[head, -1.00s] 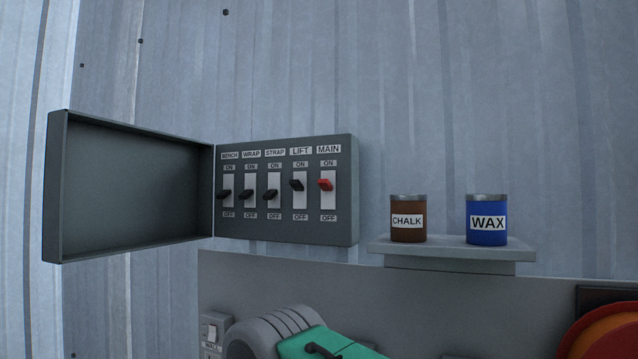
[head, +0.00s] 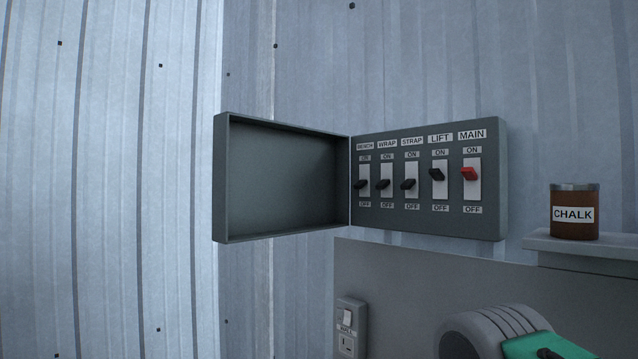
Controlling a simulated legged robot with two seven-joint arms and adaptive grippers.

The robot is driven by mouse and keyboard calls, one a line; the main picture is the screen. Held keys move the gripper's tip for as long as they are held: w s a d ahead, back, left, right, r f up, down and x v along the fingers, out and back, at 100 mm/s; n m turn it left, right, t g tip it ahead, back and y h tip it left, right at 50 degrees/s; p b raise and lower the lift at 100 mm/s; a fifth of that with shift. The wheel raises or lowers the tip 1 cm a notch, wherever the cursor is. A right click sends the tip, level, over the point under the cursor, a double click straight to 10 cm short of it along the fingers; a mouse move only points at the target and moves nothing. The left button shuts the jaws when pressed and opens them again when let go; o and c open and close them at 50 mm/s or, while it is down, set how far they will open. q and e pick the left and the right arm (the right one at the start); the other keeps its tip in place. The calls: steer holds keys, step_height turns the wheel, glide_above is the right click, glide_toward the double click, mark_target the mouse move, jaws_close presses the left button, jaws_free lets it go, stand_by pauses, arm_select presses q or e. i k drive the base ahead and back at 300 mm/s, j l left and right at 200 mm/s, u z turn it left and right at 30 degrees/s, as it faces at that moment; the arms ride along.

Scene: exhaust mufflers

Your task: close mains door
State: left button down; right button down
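The mains door (head: 282,180) is a grey, shallow, tray-like cover. It stands swung open to the left of the mains panel (head: 490,220), joined to it along the panel's left edge, with its hollow inside facing me. The panel carries a row of switches labelled BENCH, WRAP, STRAP, LIFT and MAIN. The red MAIN switch (head: 469,173) and the black LIFT switch (head: 437,174) sit toward ON. The BENCH, WRAP and STRAP switches (head: 408,184) sit lower, toward OFF. Neither of my grippers shows in the head view.
A brown CHALK tin (head: 574,213) stands on a grey shelf (head: 590,247) right of the panel. Below are a grey board (head: 400,280), a wall switch and socket (head: 348,328), a grey ribbed object (head: 480,330) and a green object (head: 545,347). The corrugated wall left of the door is clear.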

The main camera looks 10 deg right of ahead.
mark_target(270, 178)
steer(key=i+j+z, duration=0.15)
steer(key=z, duration=0.35)
steer(key=i+j+z, duration=0.2)
steer(key=z, duration=0.3)
steer(key=i+j+z, duration=0.1)
steer(key=j+z, duration=0.15)
steer(key=z, duration=0.25)
steer(key=i+j+z, duration=0.1)
steer(key=j+z, duration=0.2)
steer(key=z, duration=0.15)
steer(key=j+z, duration=0.25)
steer(key=j, duration=1.1)
steer(key=j+z, duration=0.25)
steer(key=j, duration=1.05)
